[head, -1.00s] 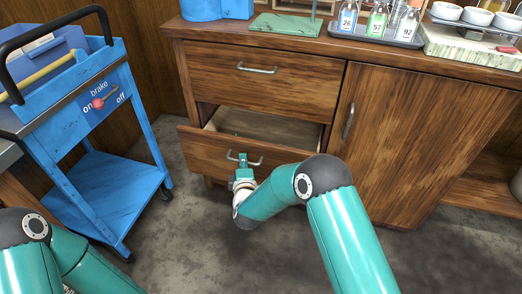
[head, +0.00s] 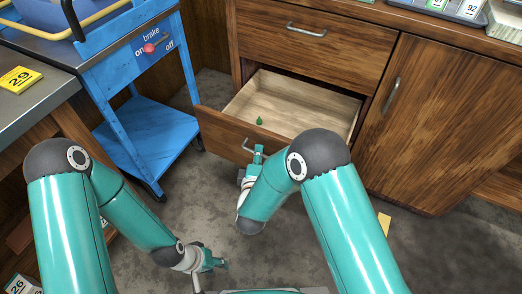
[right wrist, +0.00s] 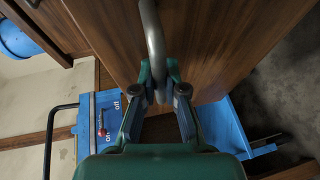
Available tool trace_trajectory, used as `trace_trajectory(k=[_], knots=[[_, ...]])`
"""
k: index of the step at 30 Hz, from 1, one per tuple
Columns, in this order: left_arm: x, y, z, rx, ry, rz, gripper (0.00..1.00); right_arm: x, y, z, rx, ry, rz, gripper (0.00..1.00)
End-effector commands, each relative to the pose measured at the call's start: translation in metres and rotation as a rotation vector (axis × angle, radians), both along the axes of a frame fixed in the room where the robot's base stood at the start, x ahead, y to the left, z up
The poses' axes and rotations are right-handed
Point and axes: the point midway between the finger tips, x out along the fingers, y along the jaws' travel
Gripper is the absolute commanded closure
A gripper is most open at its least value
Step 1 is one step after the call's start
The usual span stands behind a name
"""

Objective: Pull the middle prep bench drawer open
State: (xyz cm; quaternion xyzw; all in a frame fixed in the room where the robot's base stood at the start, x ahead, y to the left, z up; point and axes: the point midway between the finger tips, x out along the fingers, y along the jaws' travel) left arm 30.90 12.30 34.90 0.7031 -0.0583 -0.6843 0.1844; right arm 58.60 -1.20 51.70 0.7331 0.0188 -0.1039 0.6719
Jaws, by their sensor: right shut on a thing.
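The wooden prep bench's drawer below the top one stands pulled out, its pale inside (head: 295,105) showing. Its front (head: 222,128) carries a grey bar handle (head: 247,146). My right gripper (head: 257,152) is at this handle, and in the right wrist view its fingers (right wrist: 159,92) are shut around the grey bar (right wrist: 154,45). My left gripper (head: 212,263) hangs low over the floor, away from the bench; its finger gap is unclear.
A small green object (head: 260,120) lies in the drawer. The top drawer (head: 315,45) and the cupboard door (head: 425,120) are shut. A blue trolley (head: 140,125) stands to the left of the drawer.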

Motion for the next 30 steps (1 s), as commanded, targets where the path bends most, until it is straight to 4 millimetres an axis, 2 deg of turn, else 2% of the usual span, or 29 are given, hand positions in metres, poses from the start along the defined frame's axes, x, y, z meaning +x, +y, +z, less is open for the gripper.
trace_trajectory(k=[5, 6, 10, 22, 26, 30], knots=[[0.000, 0.000, -0.001, 0.000, 0.000, 0.000, 0.60, -0.001, 0.002, -0.004, -0.001, 0.010, 0.010, 1.00], [0.000, 0.000, -0.001, 0.000, 0.000, 0.000, 0.60, -0.001, 0.002, -0.004, -0.001, 0.010, 0.010, 0.86], [0.000, 0.000, -0.001, 0.000, 0.000, 0.000, 0.60, -0.001, 0.002, -0.004, -0.001, 0.009, 0.007, 0.64], [0.000, 0.000, 0.001, 0.000, 0.000, 0.000, 0.60, 0.000, -0.001, 0.004, 0.000, 0.002, 0.000, 0.63], [0.000, 0.000, 0.001, 0.000, 0.000, 0.000, 0.60, 0.000, -0.001, 0.020, 0.001, 0.000, 0.000, 0.63], [0.000, 0.000, 0.001, 0.000, 0.000, 0.000, 0.60, 0.001, -0.001, 0.048, 0.002, -0.007, -0.001, 0.63]])
